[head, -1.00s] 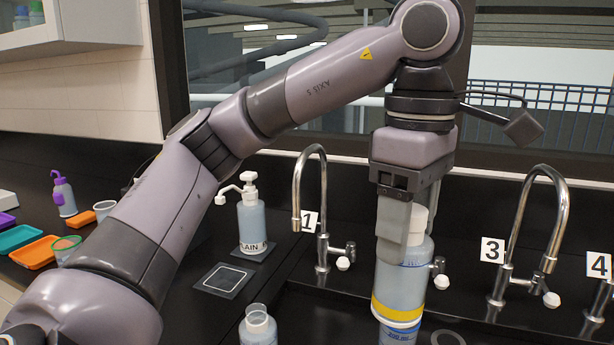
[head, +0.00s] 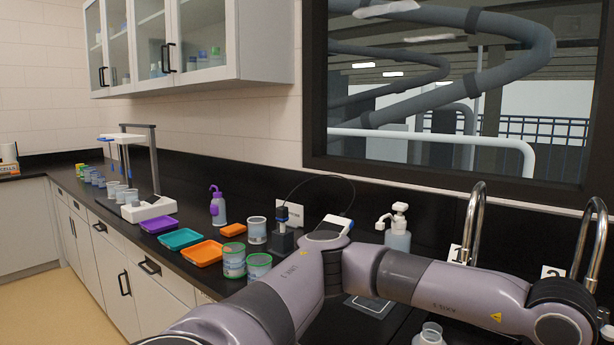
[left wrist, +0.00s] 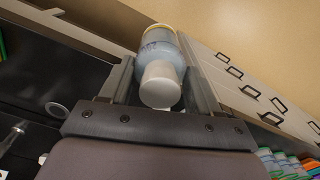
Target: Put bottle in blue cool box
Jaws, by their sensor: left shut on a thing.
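In the left wrist view, my left gripper (left wrist: 160,72) is shut on the bottle (left wrist: 161,42), its two fingers on either side of it. The bottle has a pale blue-grey body, a white cap towards the camera and a yellow band near its far end. Beyond it I see tan floor and drawer fronts. In the head view my left arm crosses the lower right; its gripper and the bottle are out of that picture. I see no blue cool box in either view. My right gripper is not in view.
The black counter holds a purple tray (head: 159,225), a teal tray (head: 181,239), an orange tray (head: 203,254) and several jars. A pump bottle (head: 398,238) and curved taps (head: 470,220) stand at the right. Open floor (head: 50,310) lies at lower left.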

